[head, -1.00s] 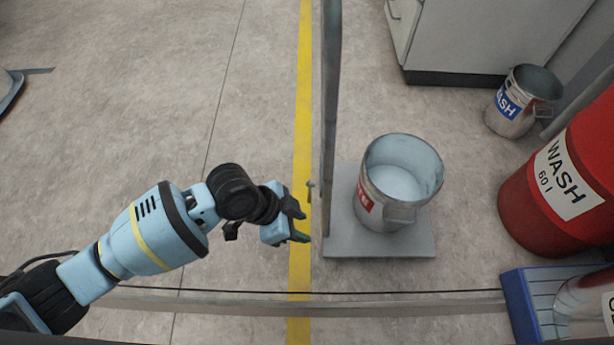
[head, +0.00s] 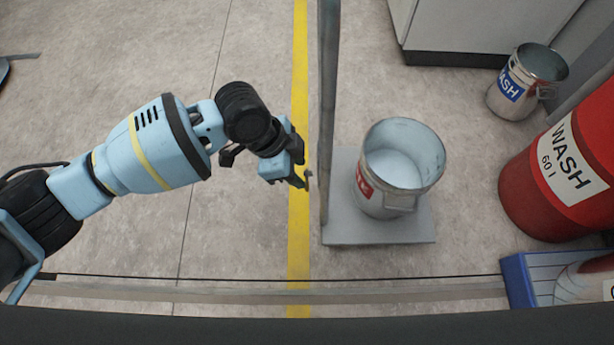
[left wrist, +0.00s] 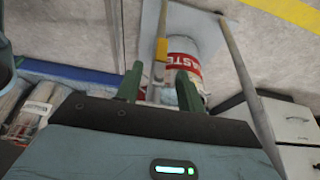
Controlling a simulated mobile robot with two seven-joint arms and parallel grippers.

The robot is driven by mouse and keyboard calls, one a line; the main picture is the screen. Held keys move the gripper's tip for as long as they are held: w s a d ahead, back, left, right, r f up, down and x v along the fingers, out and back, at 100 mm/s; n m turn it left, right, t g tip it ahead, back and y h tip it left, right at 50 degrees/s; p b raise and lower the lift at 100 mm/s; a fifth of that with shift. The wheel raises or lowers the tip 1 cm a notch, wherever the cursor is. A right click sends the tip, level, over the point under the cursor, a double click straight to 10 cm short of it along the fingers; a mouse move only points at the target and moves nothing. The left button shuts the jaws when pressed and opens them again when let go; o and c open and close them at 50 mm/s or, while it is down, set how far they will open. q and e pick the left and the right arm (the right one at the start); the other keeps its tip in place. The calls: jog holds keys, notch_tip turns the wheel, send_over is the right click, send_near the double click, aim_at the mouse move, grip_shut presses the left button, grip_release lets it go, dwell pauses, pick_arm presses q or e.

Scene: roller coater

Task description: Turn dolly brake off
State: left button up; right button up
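The dolly (head: 340,225) is a flat grey plate on the floor with a tall grey upright bar (head: 328,90) at its left side. A metal waste bucket (head: 372,200) with a red label stands on it. A small grey piece (head: 309,178), perhaps the tip of the brake lever, shows just left of the bar. My left gripper (head: 302,171) is beside that piece, fingers pointing right. In the left wrist view, the gripper (left wrist: 159,86) is open, with a thin bar bearing a yellow part (left wrist: 161,49) between its green fingers. I cannot tell whether they touch.
A red wash drum (head: 530,195) and a small wash bucket (head: 510,100) stand at the right. A blue tray (head: 518,280) is at the lower right, and a grey cabinet (head: 475,25) is at the top. A yellow floor line (head: 299,230) runs left of the dolly. The left floor is mostly clear.

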aim_at(306, 179)
pick_arm(q)
jog(key=b+x, duration=0.2)
jog(key=x, duration=0.3)
jog(key=shift+d+f, duration=0.15)
jog(key=shift+f, duration=0.25)
jog(key=c, duration=0.7)
grip_shut()
